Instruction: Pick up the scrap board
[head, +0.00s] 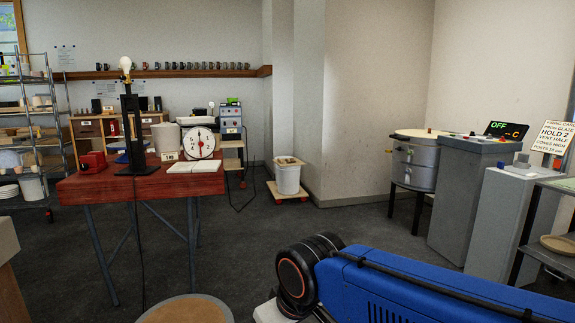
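I cannot pick out a scrap board with certainty. A pale flat piece (197,188) lies at the front right of the red-topped table (110,188); I cannot tell whether it is a board or an open book. On the same table stands a black lamp stand (132,130) with a bare bulb (125,65) on top and a dark cord hanging down to the floor. My blue arm reaches in from the bottom right. My gripper is out of view.
The table also holds a red box (93,162), a white bucket (196,128) and a dial scale (200,143). A round-topped stool (188,310) stands at the bottom. Grey cabinets (470,190) and a kiln (415,160) stand at right. The middle floor is clear.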

